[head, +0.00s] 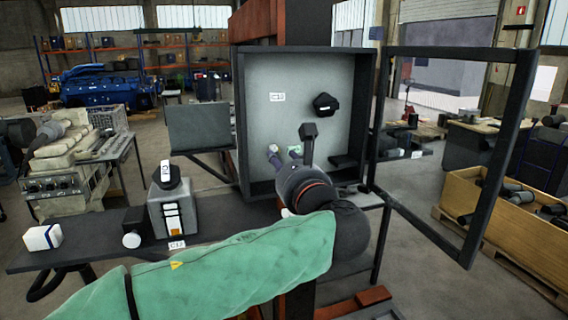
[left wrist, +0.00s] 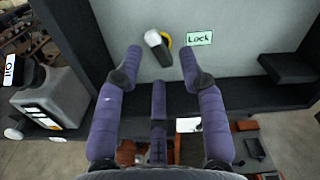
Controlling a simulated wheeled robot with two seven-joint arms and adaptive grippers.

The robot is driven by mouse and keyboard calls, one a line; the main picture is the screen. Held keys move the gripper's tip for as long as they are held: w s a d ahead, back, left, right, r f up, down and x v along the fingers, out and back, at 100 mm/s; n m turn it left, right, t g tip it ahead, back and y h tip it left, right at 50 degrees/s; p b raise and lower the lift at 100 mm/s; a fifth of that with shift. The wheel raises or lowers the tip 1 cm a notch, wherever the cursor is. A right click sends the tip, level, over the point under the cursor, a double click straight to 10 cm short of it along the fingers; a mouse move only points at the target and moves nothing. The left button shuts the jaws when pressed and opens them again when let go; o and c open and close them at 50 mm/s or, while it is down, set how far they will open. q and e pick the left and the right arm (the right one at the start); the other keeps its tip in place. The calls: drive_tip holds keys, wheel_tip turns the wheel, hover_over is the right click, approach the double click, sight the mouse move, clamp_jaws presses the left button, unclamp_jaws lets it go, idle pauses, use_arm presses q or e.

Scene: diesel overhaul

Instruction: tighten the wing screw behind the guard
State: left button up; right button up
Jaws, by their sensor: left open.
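A fitting with a pale rounded head, dark body and yellow ring (left wrist: 156,42), which I take for the wing screw, is on the grey back panel beside a green "Lock" label (left wrist: 199,38). My left gripper (left wrist: 161,50) is open with its purple fingers pointing at the panel. The fitting shows between its fingertips, and I see no grip on it. In the head view, my left gripper (head: 283,153) reaches into the lower part of the open dark-framed cabinet (head: 241,120); the fitting is hidden there. My right gripper is not in view.
The framed guard door (head: 480,165) stands swung open to the right. A black knob (head: 325,104) sits higher on the panel, and a black block (left wrist: 290,68) juts out at right. A grey bottle (head: 174,204) and white box (head: 42,237) stand on the bench at left.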

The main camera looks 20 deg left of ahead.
use_arm(q)
drive_tip(key=shift+w+a, duration=0.1)
drive_tip(key=shift+w, duration=0.05)
drive_tip(key=shift+w+a, duration=0.4)
drive_tip(key=shift+w, duration=0.2)
drive_tip(key=shift+s+d, duration=0.1)
drive_tip(key=shift+s, duration=0.05)
idle(0.3)
clamp_jaws()
drive_tip(key=shift+p, duration=0.35)
